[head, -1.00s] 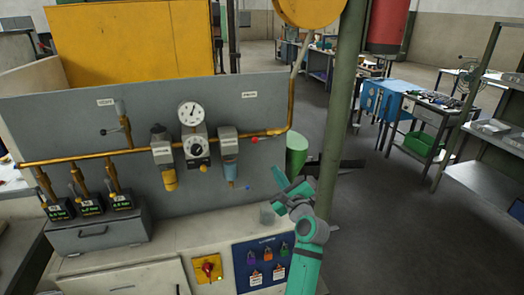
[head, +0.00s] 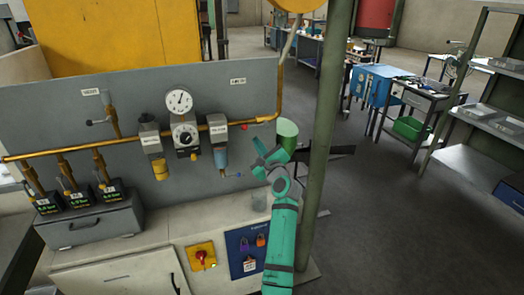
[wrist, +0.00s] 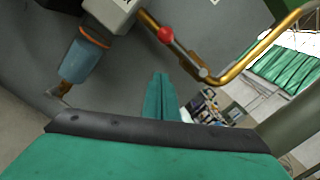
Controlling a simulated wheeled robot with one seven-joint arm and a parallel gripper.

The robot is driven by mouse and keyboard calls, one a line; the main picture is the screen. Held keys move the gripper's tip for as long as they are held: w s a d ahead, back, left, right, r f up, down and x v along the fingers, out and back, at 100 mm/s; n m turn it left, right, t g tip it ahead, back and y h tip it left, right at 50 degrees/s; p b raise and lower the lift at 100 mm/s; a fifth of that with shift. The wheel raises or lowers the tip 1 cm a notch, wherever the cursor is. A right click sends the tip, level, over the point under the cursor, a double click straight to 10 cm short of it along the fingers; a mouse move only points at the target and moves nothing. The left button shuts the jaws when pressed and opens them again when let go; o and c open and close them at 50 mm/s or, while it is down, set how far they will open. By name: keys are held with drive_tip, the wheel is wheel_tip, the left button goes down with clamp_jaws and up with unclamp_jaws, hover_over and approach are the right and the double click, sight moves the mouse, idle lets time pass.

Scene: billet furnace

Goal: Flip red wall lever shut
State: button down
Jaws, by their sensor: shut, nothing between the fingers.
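The red wall lever (head: 244,127) shows in the head view as a small red ball at the right part of the grey panel, beside the copper pipe. In the wrist view its red knob (wrist: 166,35) sits on a thin grey rod that slants down right to a fitting on the pipe. My gripper (head: 259,148) is below and right of the lever in the head view. In the wrist view its teal fingers (wrist: 160,82) are together and empty, pointing up just below the knob, with a visible gap.
The brass pipe (head: 280,90) bends upward right of the lever. A regulator with a blue bowl (head: 220,158) hangs to the left. A green post (head: 325,130) stands close to the right of my arm.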

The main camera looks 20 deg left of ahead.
drive_tip(key=shift+s+a+r, duration=0.25)
drive_tip(key=shift+a+r, duration=0.3)
drive_tip(key=shift+r, duration=0.3)
drive_tip(key=shift+s+a+r, duration=0.2)
drive_tip(key=shift+a+r, duration=0.3)
drive_tip(key=shift+r, duration=0.3)
